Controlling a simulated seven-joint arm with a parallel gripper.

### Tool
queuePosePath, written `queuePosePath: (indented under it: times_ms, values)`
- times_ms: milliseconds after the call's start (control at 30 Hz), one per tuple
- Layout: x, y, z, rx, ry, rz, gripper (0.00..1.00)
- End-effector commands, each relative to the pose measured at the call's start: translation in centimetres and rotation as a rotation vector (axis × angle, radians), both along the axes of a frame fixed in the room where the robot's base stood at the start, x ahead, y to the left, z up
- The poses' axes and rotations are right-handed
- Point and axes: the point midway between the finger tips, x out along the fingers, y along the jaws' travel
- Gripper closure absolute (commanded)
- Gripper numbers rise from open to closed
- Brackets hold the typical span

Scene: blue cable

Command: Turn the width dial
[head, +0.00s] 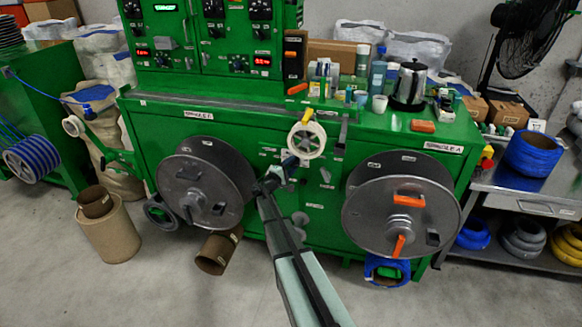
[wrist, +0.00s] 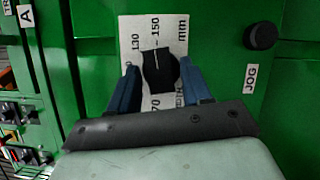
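The width dial (wrist: 158,72) is a black knob with a white pointer line, seen in the wrist view. It sits on a white scale plate (wrist: 129,28) marked in mm, with 130, 150 and 70 readable. The pointer line points up, close to the 150 mark. My gripper (wrist: 160,75) has its two blue fingers on the left and right of the dial. The fingers are apart, and narrow strips of the plate show between them and the knob. In the head view my gripper (head: 273,178) is at the green machine's front, and I cannot make out the dial there.
A black JOG knob (wrist: 261,36) sits right of the scale plate. In the head view, two large grey reels flank my gripper on the green machine (head: 290,115): a left reel (head: 225,165) and a right reel (head: 365,215). A white wheel (head: 307,141) is just above.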

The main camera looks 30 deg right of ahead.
Motion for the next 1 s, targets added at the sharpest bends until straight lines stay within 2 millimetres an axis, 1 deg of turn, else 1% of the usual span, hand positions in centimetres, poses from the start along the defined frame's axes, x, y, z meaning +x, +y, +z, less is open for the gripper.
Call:
queuePosePath:
  times_ms: [33,233,267,567,1000]
  values:
    - [0.0,0.01,0.01,0.0,0.0,0.0,0.63]
    - [0.0,0.0,0.0,0.0,0.0,0.0,0.82]
    - [0.0,0.0,0.0,0.0,0.0,0.0,0.83]
    - [0.01,-0.05,-0.12,-0.038,0.039,0.0,0.83]
    - [-0.08,-0.19,-0.34,-0.264,0.264,-0.002,0.83]
